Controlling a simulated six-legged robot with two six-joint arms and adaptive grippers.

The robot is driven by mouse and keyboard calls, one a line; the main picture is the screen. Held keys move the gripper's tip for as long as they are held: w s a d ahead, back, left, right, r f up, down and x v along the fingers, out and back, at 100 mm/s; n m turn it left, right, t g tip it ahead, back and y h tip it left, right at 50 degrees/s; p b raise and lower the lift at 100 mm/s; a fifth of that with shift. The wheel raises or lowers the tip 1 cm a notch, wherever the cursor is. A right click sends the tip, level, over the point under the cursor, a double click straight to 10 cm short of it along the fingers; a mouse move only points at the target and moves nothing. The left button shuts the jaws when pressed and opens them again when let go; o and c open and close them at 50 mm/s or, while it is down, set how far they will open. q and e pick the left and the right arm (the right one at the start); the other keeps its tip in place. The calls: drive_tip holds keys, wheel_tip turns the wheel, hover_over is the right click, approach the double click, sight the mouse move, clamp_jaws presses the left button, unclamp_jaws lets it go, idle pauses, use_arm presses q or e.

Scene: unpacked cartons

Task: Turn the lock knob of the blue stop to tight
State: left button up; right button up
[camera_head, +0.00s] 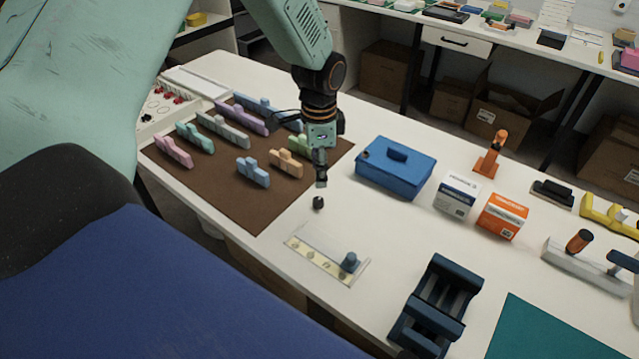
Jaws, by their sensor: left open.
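A pale plate with several small round marks (310,256) lies near the front edge of the white table. A small black knob-like piece (318,203) is on the table behind the plate. My left gripper (321,183) points down just above this black piece, behind and left of the blue piece. It is open and appears empty. My right gripper is out of view.
A brown mat (240,205) with several pastel blocks lies at left. A blue box (396,167), two small cartons (457,194) (502,216) and an orange stand (490,153) are at right. A dark blue holder (437,305) stands right of the plate.

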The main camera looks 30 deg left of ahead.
use_arm(q)
drive_tip(key=shift+w+r, duration=0.1)
drive_tip(key=shift+r, duration=1.3)
